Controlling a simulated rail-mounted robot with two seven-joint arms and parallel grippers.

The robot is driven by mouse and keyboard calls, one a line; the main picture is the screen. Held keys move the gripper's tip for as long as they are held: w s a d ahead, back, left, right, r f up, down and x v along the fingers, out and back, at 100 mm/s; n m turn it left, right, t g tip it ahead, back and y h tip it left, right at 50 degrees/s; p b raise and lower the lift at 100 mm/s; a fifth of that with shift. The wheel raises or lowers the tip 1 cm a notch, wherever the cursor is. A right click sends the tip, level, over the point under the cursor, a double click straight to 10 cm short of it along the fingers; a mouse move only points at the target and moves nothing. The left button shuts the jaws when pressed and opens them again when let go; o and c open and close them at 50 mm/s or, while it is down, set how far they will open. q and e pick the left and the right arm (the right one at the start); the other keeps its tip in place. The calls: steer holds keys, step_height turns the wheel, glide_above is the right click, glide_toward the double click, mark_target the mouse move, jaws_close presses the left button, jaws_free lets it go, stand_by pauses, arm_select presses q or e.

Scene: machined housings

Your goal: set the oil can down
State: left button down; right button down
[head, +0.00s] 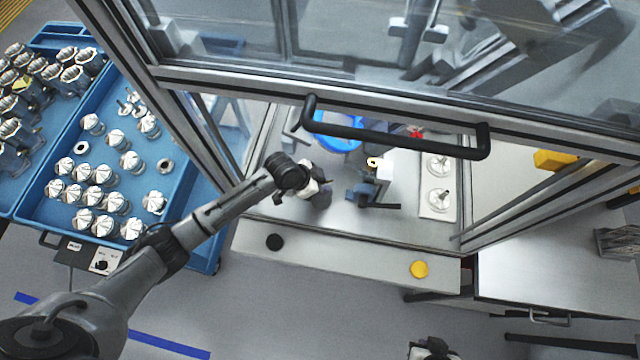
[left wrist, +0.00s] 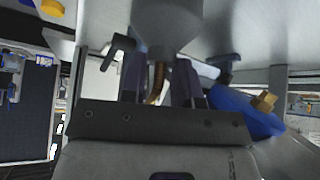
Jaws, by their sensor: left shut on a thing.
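The oil can (head: 321,200) is a small grey can, partly hidden by my left gripper (head: 312,186) in the head view. In the left wrist view its grey body (left wrist: 166,25) and copper-coloured spout (left wrist: 157,82) show between the fingers of my left gripper (left wrist: 158,85). The gripper is shut on the can, over the metal bench (head: 345,222) inside the machine enclosure. Whether the can's base touches the bench cannot be told. My right gripper (head: 430,349) seems to show only in part at the bottom edge; its jaws cannot be made out.
A black door handle (head: 395,128) and its frame cross above the bench. Right of the can are a blue-grey clamp fixture (head: 370,192) and a pale plate (head: 438,207) with round metal parts. A blue round thing (head: 337,143) lies behind. A blue tray (head: 50,200) of housings stands left.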

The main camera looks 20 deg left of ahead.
arm_select(q)
steer(key=shift+f, duration=0.6)
steer(key=c, duration=0.9)
jaws_free()
steer(key=shift+o, duration=0.2)
steer(key=shift+r, duration=0.3)
steer(key=v, duration=1.1)
steer(key=shift+s+a+r+b, duration=0.2)
steer(key=shift+r+b, duration=0.1)
steer(key=shift+b, duration=0.15)
steer(key=s+d+f+n+y, duration=0.1)
steer(key=s+d+f, duration=0.1)
steer(key=s, duration=0.3)
steer(key=s+d+f+n, duration=0.1)
steer(key=s+d+f, duration=0.1)
steer(key=s, duration=0.4)
steer(key=s+a+n+y, duration=0.2)
steer(key=s+n, duration=0.1)
steer(key=s, duration=0.4)
steer(key=s+a+n+y, duration=0.2)
steer(key=s+a+n, duration=0.1)
steer(key=s, duration=0.4)
steer(key=shift+s+r+g, duration=0.15)
steer(key=shift+r+g, duration=0.1)
steer(key=shift+g, duration=0.05)
